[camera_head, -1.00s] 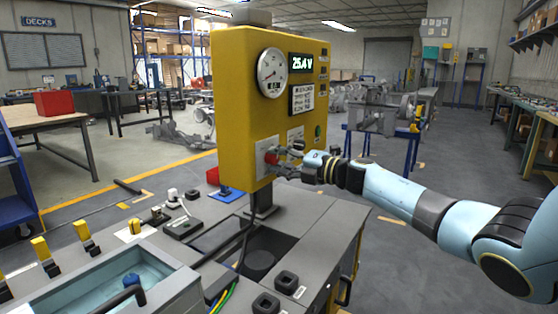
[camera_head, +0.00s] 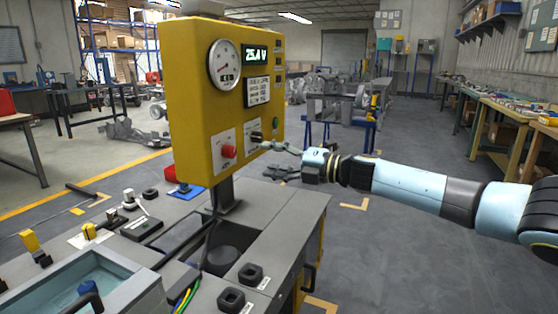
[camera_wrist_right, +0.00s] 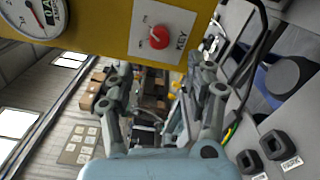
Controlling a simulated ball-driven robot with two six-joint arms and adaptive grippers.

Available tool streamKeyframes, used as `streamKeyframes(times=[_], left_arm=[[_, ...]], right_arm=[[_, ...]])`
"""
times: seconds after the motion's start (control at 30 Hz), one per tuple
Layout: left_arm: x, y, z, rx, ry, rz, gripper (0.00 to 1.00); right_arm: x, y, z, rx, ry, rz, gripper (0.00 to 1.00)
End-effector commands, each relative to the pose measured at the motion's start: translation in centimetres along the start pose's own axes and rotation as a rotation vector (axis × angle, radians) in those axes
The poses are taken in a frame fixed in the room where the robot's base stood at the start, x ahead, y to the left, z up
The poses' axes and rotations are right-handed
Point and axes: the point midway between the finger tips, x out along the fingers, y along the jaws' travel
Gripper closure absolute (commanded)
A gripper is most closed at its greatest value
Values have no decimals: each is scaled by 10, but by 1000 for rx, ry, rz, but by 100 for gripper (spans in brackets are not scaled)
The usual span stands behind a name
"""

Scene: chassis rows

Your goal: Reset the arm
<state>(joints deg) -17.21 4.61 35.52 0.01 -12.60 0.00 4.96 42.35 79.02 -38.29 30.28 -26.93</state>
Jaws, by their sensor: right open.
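My right arm comes in from the right in the head view. Its gripper (camera_head: 284,149) is at the right side of the yellow control box (camera_head: 200,100), near a black knob (camera_head: 257,136) on the front panel. In the right wrist view the gripper (camera_wrist_right: 168,75) has its fingers spread with nothing between them. The yellow box and a red knob (camera_wrist_right: 159,38) on a white plate lie beyond the fingertips. The red knob also shows in the head view (camera_head: 229,151), apart from the gripper. My left gripper is not in view.
A gauge (camera_head: 224,65) and a display reading 25.4 V (camera_head: 262,53) are on the box. Open floor (camera_head: 420,250) lies to the right.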

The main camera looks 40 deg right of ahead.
Motion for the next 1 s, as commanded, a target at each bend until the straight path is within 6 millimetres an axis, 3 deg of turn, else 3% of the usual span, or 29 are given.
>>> streamKeyframes(times=[0.2, 0.8, 0.93, 1.0], left_arm=[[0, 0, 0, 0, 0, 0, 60], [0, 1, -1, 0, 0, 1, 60], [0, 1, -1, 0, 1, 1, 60], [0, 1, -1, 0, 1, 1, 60]], right_arm=[[-17, 0, 0, -1, 0, 0, 45], [-19, -2, -1, 2, 0, -2, 45], [-25, -26, -25, 61, 0, -20, 45], [-34, -60, -45, 139, -22, -54, 45]])
